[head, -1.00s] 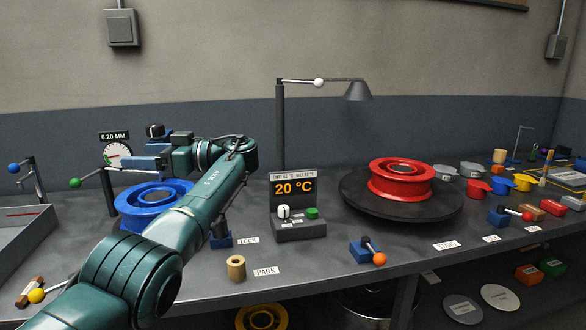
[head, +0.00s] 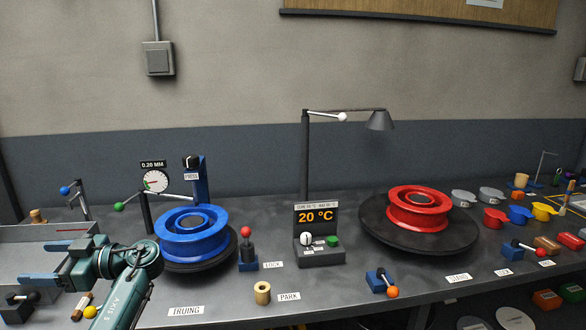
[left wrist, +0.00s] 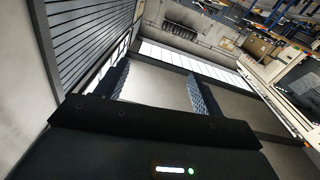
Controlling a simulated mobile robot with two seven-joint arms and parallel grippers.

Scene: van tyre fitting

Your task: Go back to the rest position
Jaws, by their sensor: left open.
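My left gripper (head: 46,264) is at the left end of the bench, in front of the grey tray. Its two blue fingers point left and stand apart. In the left wrist view the gripper (left wrist: 160,84) shows both dark blue fingers spread with nothing between them, against a tilted view of the hall. The forearm comes in from the bottom left of the head view. My right gripper is not in view.
A blue wheel (head: 189,236) sits on a turntable just right of the arm. A dial gauge (head: 156,180) stands behind it. A grey tray (head: 20,243) lies at the left. A red wheel (head: 418,212) sits on a dark turntable farther right.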

